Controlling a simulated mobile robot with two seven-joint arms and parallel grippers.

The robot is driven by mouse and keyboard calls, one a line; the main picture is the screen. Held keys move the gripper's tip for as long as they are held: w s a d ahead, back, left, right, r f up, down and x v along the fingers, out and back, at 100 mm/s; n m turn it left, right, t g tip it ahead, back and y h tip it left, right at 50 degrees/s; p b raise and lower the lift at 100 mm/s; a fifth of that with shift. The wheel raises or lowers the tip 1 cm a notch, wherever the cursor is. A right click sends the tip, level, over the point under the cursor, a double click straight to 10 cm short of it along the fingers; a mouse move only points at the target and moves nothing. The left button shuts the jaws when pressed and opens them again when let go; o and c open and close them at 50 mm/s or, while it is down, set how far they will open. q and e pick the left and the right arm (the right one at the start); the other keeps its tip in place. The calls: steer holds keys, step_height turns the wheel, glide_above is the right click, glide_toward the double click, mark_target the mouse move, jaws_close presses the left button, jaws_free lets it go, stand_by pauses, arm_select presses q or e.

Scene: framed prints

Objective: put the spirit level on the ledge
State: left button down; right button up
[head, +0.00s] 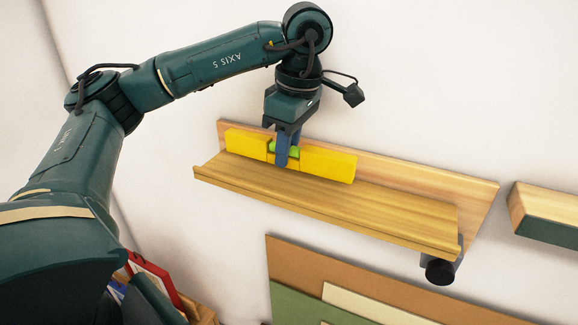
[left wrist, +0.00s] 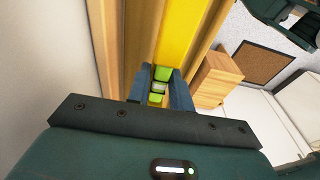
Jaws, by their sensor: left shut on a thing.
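The yellow spirit level (head: 328,164) lies lengthwise along the wooden ledge (head: 400,208), near its back board and toward its left half. Whether it rests fully on the ledge or sits slightly above it, I cannot tell. My left gripper (head: 282,160) comes down from above and is shut on the level at its middle, by the green vial. In the left wrist view the level (left wrist: 177,35) shows between the fingers of the left gripper (left wrist: 158,90), with the green vial between them. My right gripper is not in view.
A black round knob (head: 439,271) sits under the ledge's right end. Another wooden shelf (head: 545,208) is at the right. Brown and green boards (head: 300,262) lean below the ledge. A red frame (head: 150,268) stands low at the left. The ledge's right part is clear.

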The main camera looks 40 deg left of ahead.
mark_target(298, 145)
arm_select(q)
step_height(298, 145, down, 3)
steer(key=shift+r, duration=0.15)
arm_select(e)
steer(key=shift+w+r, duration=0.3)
arm_select(q)
steer(key=shift+f, duration=0.25)
steer(key=c, duration=1.3)
jaws_free()
steer(key=shift+o, duration=0.2)
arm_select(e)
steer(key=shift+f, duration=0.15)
arm_select(q)
steer(key=shift+r, duration=0.1)
steer(key=r+p, duration=0.1)
steer(key=r, duration=0.2)
steer(key=d+r+p, duration=0.1)
steer(key=r, duration=0.3)
steer(key=r+p, duration=0.1)
steer(key=r, duration=0.3)
steer(key=shift+w+d+r+p, duration=0.15)
steer(key=shift+w+d+p, duration=0.1)
steer(key=shift+d+p, duration=0.1)
steer(key=shift+r, duration=0.35)
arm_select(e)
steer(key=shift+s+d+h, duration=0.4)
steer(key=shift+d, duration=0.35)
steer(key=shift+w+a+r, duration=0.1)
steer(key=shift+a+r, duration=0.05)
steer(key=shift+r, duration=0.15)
